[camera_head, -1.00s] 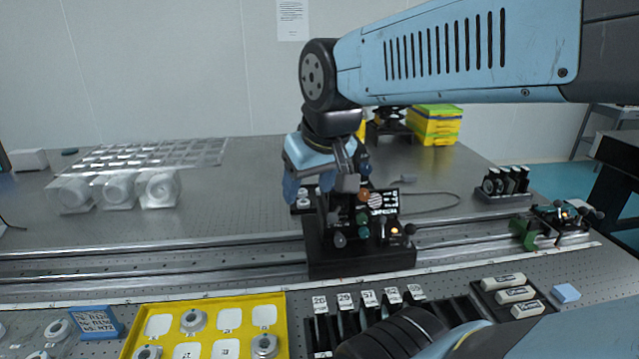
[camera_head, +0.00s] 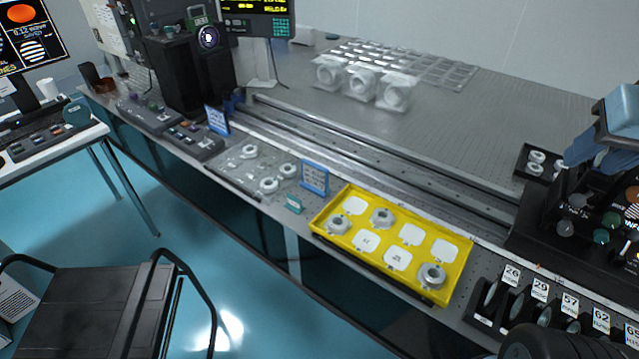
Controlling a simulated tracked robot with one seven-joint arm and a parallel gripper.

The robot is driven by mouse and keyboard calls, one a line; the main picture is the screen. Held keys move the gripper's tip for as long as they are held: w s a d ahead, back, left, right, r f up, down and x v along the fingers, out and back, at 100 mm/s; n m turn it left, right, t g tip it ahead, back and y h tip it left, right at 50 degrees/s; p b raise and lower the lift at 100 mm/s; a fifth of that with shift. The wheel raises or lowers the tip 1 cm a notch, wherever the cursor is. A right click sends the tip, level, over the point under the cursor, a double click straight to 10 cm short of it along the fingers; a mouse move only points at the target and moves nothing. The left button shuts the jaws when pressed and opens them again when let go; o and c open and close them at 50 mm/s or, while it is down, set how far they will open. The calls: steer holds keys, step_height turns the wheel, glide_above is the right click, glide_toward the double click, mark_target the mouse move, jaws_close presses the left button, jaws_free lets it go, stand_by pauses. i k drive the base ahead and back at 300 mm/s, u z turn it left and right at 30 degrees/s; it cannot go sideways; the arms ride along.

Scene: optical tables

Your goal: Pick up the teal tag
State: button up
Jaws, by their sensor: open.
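The yellow tray (camera_head: 327,224) holds white pads and several metal rings. Clear plates with ring mounts (camera_head: 268,184) lie left of the tag. Numbered lens holders (camera_head: 540,290) stand at lower right. A black cart (camera_head: 95,310) is on the floor. Long rails (camera_head: 400,150) run behind.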

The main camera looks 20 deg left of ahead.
mark_target(294, 204)
steer(key=u, duration=0.9)
steer(key=k, duration=0.35)
steer(key=u, duration=0.45)
